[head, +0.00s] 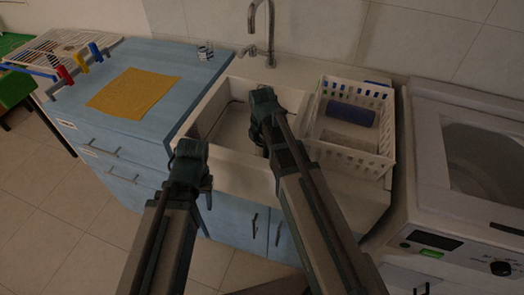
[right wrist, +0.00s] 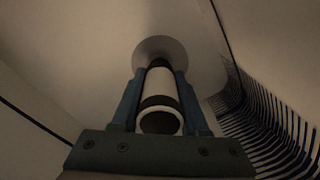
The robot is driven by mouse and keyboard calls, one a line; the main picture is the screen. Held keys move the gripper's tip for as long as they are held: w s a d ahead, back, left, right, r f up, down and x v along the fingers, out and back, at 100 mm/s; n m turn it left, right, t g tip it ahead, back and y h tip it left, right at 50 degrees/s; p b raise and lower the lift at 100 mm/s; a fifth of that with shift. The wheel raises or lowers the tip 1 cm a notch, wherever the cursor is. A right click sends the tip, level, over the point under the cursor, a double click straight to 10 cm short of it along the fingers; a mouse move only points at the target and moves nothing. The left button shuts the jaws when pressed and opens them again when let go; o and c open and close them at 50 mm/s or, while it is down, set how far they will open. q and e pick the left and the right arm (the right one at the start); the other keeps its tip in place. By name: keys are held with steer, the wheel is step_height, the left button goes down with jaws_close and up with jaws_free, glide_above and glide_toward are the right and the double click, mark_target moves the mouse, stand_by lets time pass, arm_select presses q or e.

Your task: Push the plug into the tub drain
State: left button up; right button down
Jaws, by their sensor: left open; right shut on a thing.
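The white tub (head: 222,125) is set in the counter, with a dark cord or line along its inside. My right gripper (head: 265,105) is over the tub in the head view, its fingers mostly hidden by the arm. In the right wrist view my right gripper (right wrist: 158,105) is shut on the plug (right wrist: 159,83), a white cylinder with dark bands. A pale round rim (right wrist: 161,46) shows at the plug's far end; I cannot tell whether it is the drain or whether they touch. My left gripper (head: 190,160) is open and empty in front of the tub's left corner.
A chrome faucet (head: 270,30) stands behind the tub. A white basket (head: 350,120) with a blue item is close on the right. A yellow cloth (head: 133,94) and a glass (head: 205,50) are on the blue counter. A washing machine (head: 425,150) stands far right.

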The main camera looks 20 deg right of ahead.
steer(key=shift+f+b, duration=1.55)
steer(key=shift+b, duration=0.05)
steer(key=shift+c, duration=1.7)
jaws_free()
steer(key=shift+r, duration=0.15)
step_height(320, 180, up, 14)
steer(key=p, duration=1.4)
steer(key=shift+f, duration=0.2)
